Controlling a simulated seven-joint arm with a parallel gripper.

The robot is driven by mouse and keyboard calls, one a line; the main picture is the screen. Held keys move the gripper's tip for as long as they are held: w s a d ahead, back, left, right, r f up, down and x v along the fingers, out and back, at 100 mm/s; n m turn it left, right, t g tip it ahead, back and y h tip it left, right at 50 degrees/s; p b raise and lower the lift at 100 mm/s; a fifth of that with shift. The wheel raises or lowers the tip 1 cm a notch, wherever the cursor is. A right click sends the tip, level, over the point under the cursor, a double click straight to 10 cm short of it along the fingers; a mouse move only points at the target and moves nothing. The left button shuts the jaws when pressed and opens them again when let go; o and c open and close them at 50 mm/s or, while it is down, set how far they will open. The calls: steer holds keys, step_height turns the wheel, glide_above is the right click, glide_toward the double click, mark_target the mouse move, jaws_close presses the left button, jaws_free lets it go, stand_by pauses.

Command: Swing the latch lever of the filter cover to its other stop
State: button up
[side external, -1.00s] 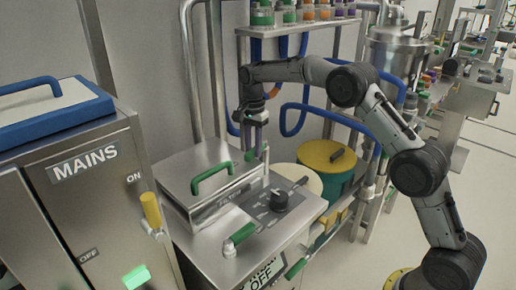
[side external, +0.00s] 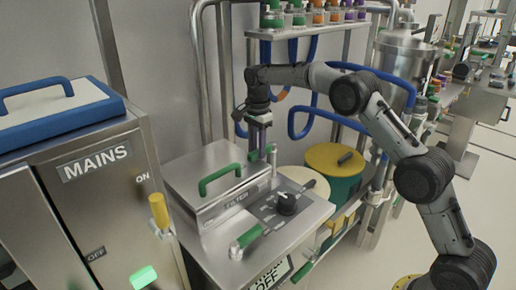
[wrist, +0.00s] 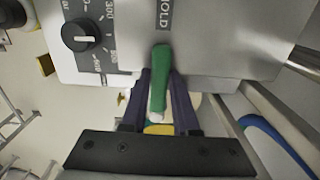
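The filter cover (side external: 215,165) is a metal lid with a green bar handle on a steel cabinet. Its latch lever has a green grip (wrist: 161,75) with a pale end, and shows small by the cover's far right corner in the side view (side external: 254,156). My gripper (side external: 262,152) is lowered over this lever from above. In the wrist view its two dark fingers (wrist: 161,72) stand on either side of the green grip, with little or no gap near the tips. Whether they press on it cannot be told. A HOLD label (wrist: 164,12) lies beyond the grip.
A black knob (side external: 287,203) and another green-handled lever (side external: 247,238) are on the cabinet top. The MAINS cabinet (side external: 100,185) stands at left. Blue hoses (side external: 300,128) and a bottle shelf (side external: 310,30) are behind my gripper. Lidded drums (side external: 333,158) stand at right.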

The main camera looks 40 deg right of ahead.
steer(key=o, duration=0.4)
steer(key=shift+r, duration=0.15)
steer(key=shift+r, duration=6.75)
steer(key=shift+r, duration=0.1)
